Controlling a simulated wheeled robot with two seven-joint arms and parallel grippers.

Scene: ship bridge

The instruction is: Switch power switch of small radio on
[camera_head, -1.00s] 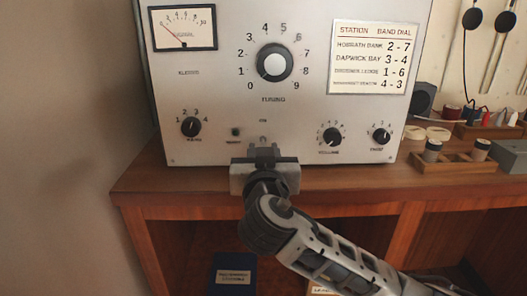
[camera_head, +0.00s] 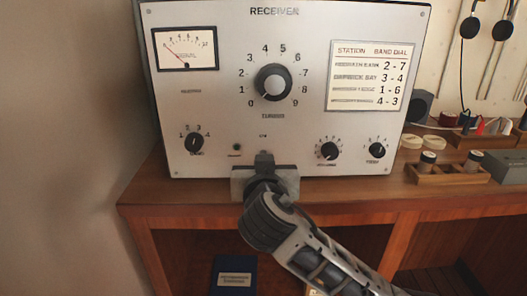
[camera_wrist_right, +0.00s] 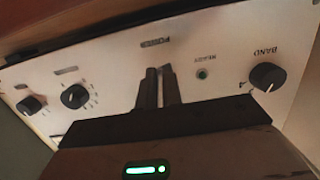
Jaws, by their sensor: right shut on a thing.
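The radio (camera_head: 300,110) is a pale metal receiver standing on a wooden desk, with a meter, knobs and a station card on its front. My right gripper (camera_head: 264,158) is at the lower middle of the front panel, its fingers shut on the power switch just under its label. The right wrist view shows the two fingers (camera_wrist_right: 159,88) close together below the upside-down POWER label (camera_wrist_right: 155,43). The switch itself is hidden by the fingers, so its position cannot be told. My left gripper is not in view.
The band knob (camera_head: 194,142) is left of the fingers; the volume knob (camera_head: 329,151) and another knob (camera_head: 377,150) are right. The tuning dial (camera_head: 272,83) is above. A wooden rack (camera_head: 447,174) with small jars stands at the right. The desk's front edge lies under my arm.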

